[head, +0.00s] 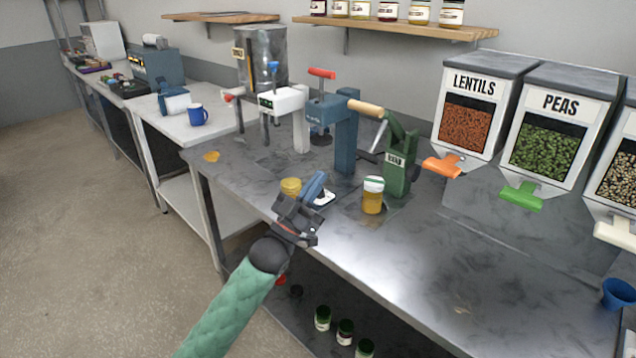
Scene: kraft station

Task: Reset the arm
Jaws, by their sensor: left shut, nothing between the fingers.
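My left arm, in a green sleeve, comes in from the bottom left of the head view. My left gripper (312,192) is shut and empty over the front edge of the grey metal table (420,270). A yellow-lidded jar (290,186) shows just behind the gripper, partly hidden by it; I cannot tell if they touch. A small white and dark item (325,198) lies just right of the fingers. A jar with amber contents and a white and green lid (373,195) stands upright by the green press (401,160). My right gripper is not in view.
A blue press (346,130) and a white press (290,105) stand behind the gripper. Dispensers of lentils (466,128) and peas (545,145) stand at right, with a blue funnel (618,292). A blue mug (197,115) is on the left table. The front right tabletop is clear.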

